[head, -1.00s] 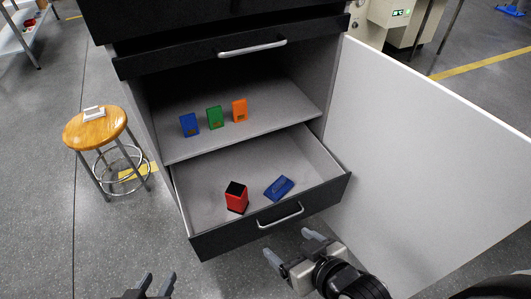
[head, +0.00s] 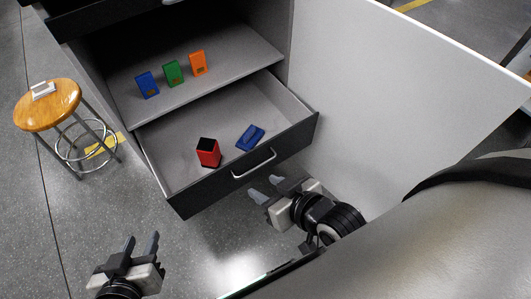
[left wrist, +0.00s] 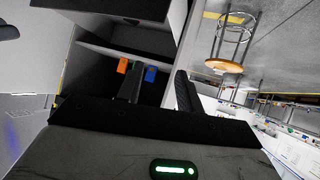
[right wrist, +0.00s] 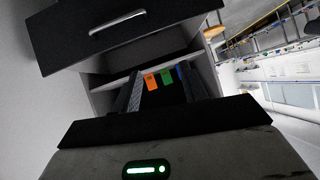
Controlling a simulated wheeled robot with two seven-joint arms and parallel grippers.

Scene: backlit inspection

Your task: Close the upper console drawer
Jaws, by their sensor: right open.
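The dark upper drawer (head: 95,17) is mostly cut off at the top of the head view; only its lower front and a bit of its handle (head: 172,1) show. I cannot tell now how far out it stands. My right gripper (head: 267,189) is open and empty, just in front of the lower drawer (head: 292,133) and near its handle (head: 254,163), apparently not touching. My left gripper (head: 140,246) is open and empty at the lower left, over the floor, apart from the console. Both wrist views are upside down; the lower drawer (right wrist: 165,27) fills the top of the right one.
The lower drawer is pulled out, holding a red box (head: 208,154) and a blue item (head: 250,137). Blue, green and orange blocks stand on the shelf (head: 212,83). A white panel (head: 390,80) stands at right, a wooden stool (head: 48,112) at left. Floor between stool and drawer is clear.

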